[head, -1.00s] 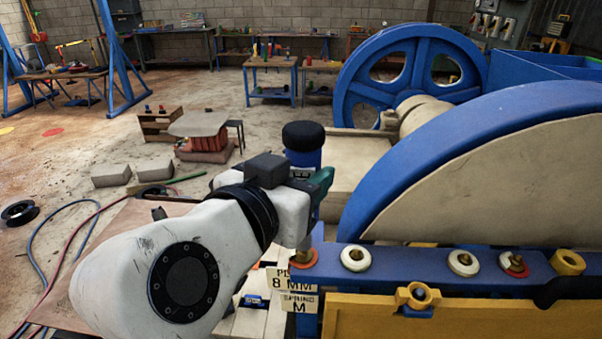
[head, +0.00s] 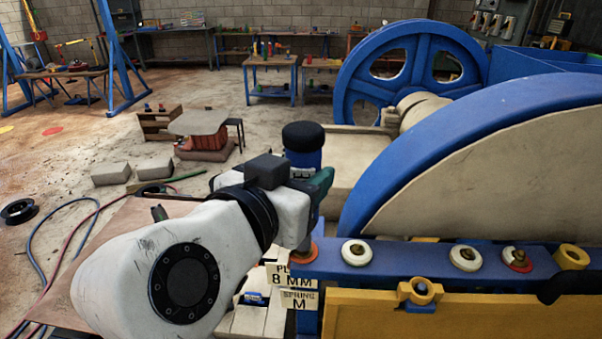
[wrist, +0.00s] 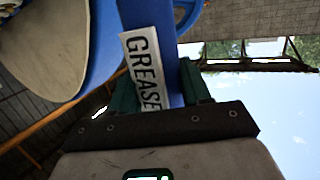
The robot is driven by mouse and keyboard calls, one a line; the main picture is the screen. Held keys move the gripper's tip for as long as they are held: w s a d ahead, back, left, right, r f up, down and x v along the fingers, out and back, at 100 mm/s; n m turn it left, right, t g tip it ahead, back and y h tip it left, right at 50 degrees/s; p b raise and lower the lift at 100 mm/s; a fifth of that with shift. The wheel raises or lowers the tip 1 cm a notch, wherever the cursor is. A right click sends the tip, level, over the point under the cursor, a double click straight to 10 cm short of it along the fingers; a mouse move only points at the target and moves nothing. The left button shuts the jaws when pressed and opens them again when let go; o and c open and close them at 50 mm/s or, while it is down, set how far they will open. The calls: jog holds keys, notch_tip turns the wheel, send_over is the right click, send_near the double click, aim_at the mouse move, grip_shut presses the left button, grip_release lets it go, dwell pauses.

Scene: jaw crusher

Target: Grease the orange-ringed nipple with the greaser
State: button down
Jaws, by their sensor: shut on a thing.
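The greaser (head: 303,158) is a blue cylinder with a black cap, upright in the head view. My gripper (head: 320,185), with green fingers, is shut on it. In the wrist view the greaser's GREASE label (wrist: 143,70) shows between the green fingers. An orange-red ring (head: 304,253) lies on the blue rail right below my gripper. Farther right on the rail, another nipple (head: 517,257) has a reddish ring.
Two white-ringed nipples (head: 357,252) (head: 465,258) and a yellow ring (head: 571,257) also sit on the blue rail (head: 412,256). Label cards (head: 297,300) hang at its left end. A large blue-rimmed wheel (head: 480,150) rises behind the rail.

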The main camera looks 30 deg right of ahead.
jog(key=shift+f, duration=0.1)
dwell(0.3)
jog(key=shift+r+p, duration=0.45)
jog(key=shift+r, duration=0.4)
jog(key=shift+f+b, duration=0.75)
jog(key=shift+f, duration=0.1)
dwell(0.4)
jog(key=shift+r, duration=0.15)
jog(key=shift+r+p, duration=0.6)
jog(key=shift+r, duration=0.1)
